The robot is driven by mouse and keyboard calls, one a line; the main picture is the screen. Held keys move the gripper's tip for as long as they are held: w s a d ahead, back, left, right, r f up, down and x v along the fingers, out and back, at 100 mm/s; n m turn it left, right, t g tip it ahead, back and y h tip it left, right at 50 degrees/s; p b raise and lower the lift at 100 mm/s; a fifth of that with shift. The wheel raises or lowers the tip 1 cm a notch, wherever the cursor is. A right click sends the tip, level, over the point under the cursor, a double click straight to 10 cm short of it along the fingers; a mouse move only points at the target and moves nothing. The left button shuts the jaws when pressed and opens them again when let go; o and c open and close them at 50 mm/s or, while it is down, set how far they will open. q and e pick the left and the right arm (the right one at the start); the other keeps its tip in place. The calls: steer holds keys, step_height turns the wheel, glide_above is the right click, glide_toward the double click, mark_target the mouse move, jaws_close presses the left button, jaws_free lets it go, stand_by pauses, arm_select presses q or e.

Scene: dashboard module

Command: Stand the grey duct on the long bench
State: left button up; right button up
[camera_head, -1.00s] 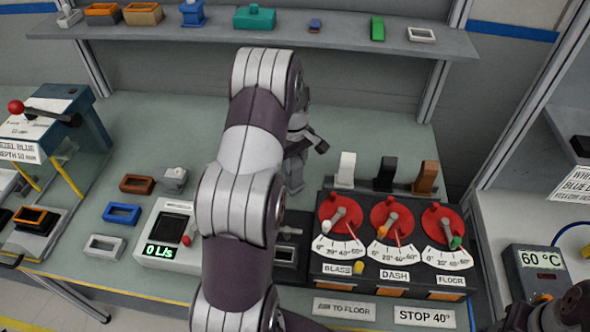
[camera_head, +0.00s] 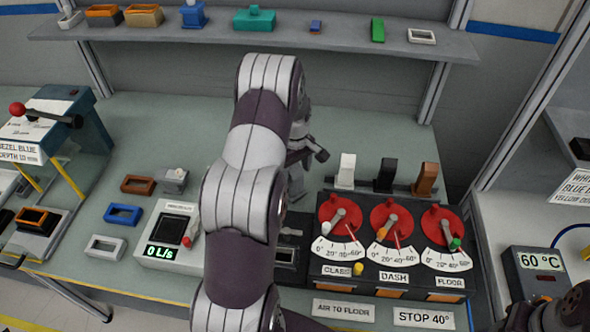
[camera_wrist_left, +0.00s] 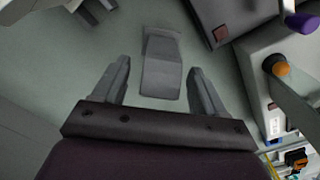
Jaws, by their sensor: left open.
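The grey duct (camera_wrist_left: 161,65) shows in the left wrist view as a plain grey, slightly flared piece on the grey-green bench top (camera_head: 145,130). In the head view a small part of it (camera_head: 296,184) shows behind my arm, just under the gripper. My left gripper (camera_head: 310,152) is open. In its wrist view the fingers (camera_wrist_left: 159,70) lie on either side of the duct's near end, with gaps to both sides. I cannot tell the height between fingers and duct. My arm hides much of the duct in the head view.
A meter reading 0 L/s (camera_head: 165,252) and several small frames lie left. A shelf (camera_head: 270,47) runs along the back.

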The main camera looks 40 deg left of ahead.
arm_select(q)
step_height(320, 180, up, 8)
steer(key=shift+r+b, duration=0.25)
steer(key=shift+b, duration=0.9)
steer(key=s+d+r+m+p, duration=0.1)
steer(key=s+d+r+m, duration=0.1)
steer(key=s+d+m, duration=0.3)
steer(key=s+d+r+m+p, duration=0.1)
steer(key=d+m, duration=0.2)
steer(key=d, duration=0.5)
steer(key=s+d+f+m+t+b, duration=0.1)
steer(key=s+d+m, duration=0.6)
steer(key=s, duration=0.3)
steer(key=shift+s+d+f, duration=0.25)
steer(key=shift+d+f, duration=0.05)
steer(key=shift+f, duration=0.1)
